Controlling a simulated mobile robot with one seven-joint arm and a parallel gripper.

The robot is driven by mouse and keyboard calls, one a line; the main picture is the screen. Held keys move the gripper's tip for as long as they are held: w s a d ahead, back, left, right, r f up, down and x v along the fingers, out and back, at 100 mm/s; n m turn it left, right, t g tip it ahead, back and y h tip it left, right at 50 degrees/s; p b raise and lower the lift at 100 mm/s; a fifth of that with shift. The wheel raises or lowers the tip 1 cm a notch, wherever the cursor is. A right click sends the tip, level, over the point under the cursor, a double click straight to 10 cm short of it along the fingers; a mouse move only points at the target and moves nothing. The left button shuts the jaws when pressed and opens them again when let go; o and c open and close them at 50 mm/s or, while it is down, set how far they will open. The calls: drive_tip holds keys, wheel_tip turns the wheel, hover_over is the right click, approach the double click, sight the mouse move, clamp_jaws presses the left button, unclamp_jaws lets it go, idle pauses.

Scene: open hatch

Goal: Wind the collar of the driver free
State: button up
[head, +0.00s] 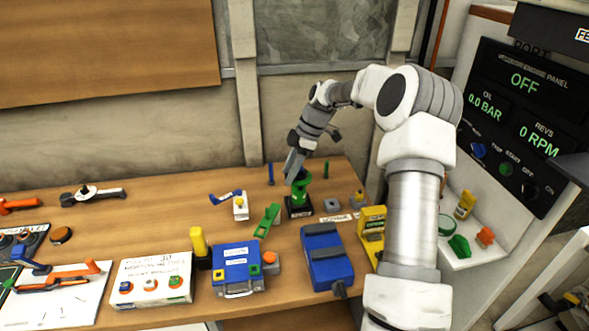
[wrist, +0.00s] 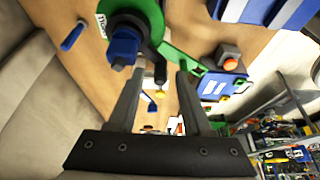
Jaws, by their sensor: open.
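A green round piece (head: 300,186) stands on a black base (head: 298,208) with a white label, near the middle of the bench. In the wrist view its green ring (wrist: 150,15) fills the top, with a blue knob (wrist: 123,47) and a short black peg (wrist: 160,71) on it. My gripper (head: 291,175) is just above and beside it. In the wrist view my gripper (wrist: 158,74) is open, with the peg showing between the fingertips; I cannot tell whether they touch. No part is plainly marked as the driver or its collar.
A yellow device (head: 371,225) stands right. The bench's left back is mostly clear.

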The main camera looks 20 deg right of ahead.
drive_tip(key=p+v, duration=0.5)
drive_tip(key=v, duration=0.4)
drive_tip(key=shift+p, duration=0.4)
idle(0.4)
